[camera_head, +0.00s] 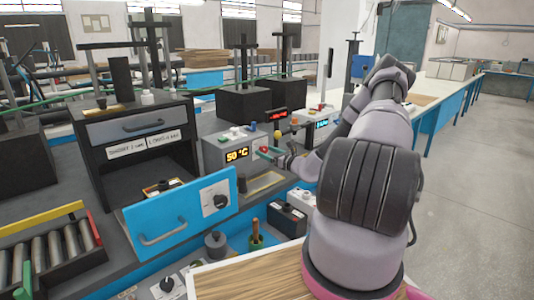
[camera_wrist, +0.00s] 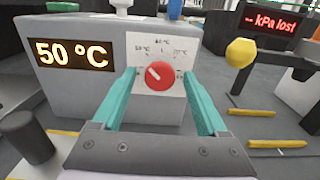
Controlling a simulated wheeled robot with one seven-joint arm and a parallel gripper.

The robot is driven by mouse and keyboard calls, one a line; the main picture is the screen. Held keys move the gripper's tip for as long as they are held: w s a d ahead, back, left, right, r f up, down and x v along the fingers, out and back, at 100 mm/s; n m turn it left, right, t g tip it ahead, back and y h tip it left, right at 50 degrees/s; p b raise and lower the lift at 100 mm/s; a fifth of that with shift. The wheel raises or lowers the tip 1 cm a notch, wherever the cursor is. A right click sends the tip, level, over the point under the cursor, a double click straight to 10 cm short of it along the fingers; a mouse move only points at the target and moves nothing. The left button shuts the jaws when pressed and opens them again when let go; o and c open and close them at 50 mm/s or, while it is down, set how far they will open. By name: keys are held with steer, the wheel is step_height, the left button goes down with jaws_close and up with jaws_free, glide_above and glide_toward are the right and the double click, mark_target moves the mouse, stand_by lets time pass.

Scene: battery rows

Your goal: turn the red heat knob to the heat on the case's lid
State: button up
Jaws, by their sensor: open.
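The red heat knob (camera_wrist: 160,76) is on the front of a grey box (camera_wrist: 75,95), over a white dial plate (camera_wrist: 140,45) with small temperature marks. Its white pointer line points up and to the left. The box's display (camera_wrist: 72,54) reads 50 °C; in the head view the display (camera_head: 237,155) reads the same. My gripper (camera_wrist: 158,74) is open, with one teal finger on each side of the knob. Whether the fingers touch it is unclear. In the head view my gripper (camera_head: 268,153) partly covers the knob. I cannot make out a heat marked on any case lid.
A red-lettered display (camera_wrist: 270,20) and a yellow knob (camera_wrist: 242,52) stand to the right of the box. A black cabinet (camera_head: 90,160) with a lowered blue door (camera_head: 160,222) is at the left. A rack of cylinders (camera_head: 50,250) lies at the lower left.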

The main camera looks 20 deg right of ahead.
jaws_close()
steer(key=shift+m, duration=0.3)
steer(key=m, duration=0.3)
steer(key=shift+m, duration=2.5)
jaws_free()
